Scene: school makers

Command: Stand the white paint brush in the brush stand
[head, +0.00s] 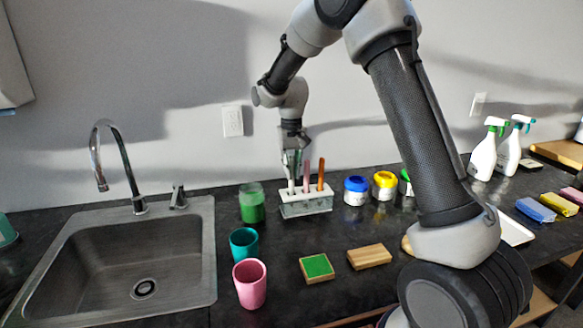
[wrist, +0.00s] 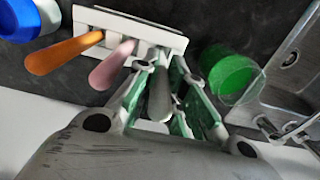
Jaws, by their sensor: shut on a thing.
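The brush stand (head: 306,207) is a white-topped rack on the dark counter near the wall; its white top also shows in the wrist view (wrist: 112,22). A pink brush (head: 307,174) and an orange brush (head: 321,174) stand upright in it. My gripper (head: 292,168) is above the stand's left end, shut on the white paint brush (head: 291,187). In the wrist view the white brush (wrist: 160,98) lies between my green-padded fingers (wrist: 158,88), its lower end toward the stand. Whether its tip is inside a hole is hidden.
A green jar (head: 252,204) stands just left of the stand, and blue (head: 356,191) and yellow (head: 384,186) paint jars stand to its right. Teal (head: 244,244) and pink (head: 250,284) cups are in front. The sink (head: 140,270) is at left.

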